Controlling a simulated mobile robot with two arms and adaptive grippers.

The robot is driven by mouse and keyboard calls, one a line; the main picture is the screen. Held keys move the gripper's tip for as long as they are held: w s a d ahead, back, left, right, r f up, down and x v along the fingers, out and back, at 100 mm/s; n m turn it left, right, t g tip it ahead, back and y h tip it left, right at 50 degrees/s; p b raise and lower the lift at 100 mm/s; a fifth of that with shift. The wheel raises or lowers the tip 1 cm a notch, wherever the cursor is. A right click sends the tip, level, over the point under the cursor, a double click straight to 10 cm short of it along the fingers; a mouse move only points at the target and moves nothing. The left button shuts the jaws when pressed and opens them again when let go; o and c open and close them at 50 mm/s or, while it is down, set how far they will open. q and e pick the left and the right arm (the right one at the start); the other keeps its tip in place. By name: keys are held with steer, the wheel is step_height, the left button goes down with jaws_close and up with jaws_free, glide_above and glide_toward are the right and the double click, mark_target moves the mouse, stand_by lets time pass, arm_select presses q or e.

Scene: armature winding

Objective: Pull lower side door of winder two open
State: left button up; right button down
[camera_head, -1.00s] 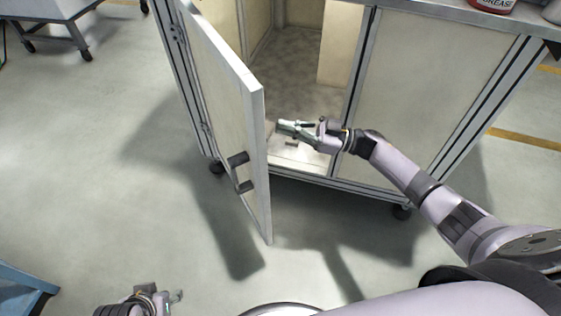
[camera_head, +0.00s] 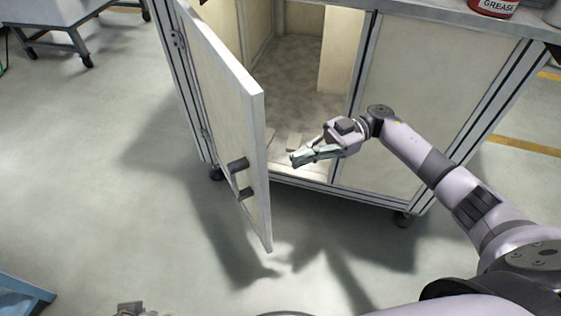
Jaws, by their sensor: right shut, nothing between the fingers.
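The lower side door (camera_head: 222,115) of the winder stands swung open, hinged at the left of the cabinet opening. Its dark handle (camera_head: 240,179) is on the outer face near the free edge. The cabinet (camera_head: 405,110) shows an open compartment behind the door. My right gripper (camera_head: 298,158) is shut and empty in front of the opening, to the right of the door's free edge and apart from it. My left gripper (camera_head: 132,309) shows only as a small part at the bottom edge; its fingers cannot be made out.
A red grease can (camera_head: 494,6) stands on the cabinet top at the right. A wheeled metal cart (camera_head: 60,20) is at the upper left. A blue object (camera_head: 22,295) is at the lower left corner. The floor left of the door is clear.

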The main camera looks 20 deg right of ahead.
arm_select(q)
steer(key=shift+w+d, duration=0.1)
steer(key=shift+w, duration=0.2)
arm_select(e)
steer(key=x, duration=0.5)
steer(key=shift+a, duration=0.15)
arm_select(q)
steer(key=shift+r, duration=0.1)
arm_select(e)
steer(key=shift+a, duration=0.15)
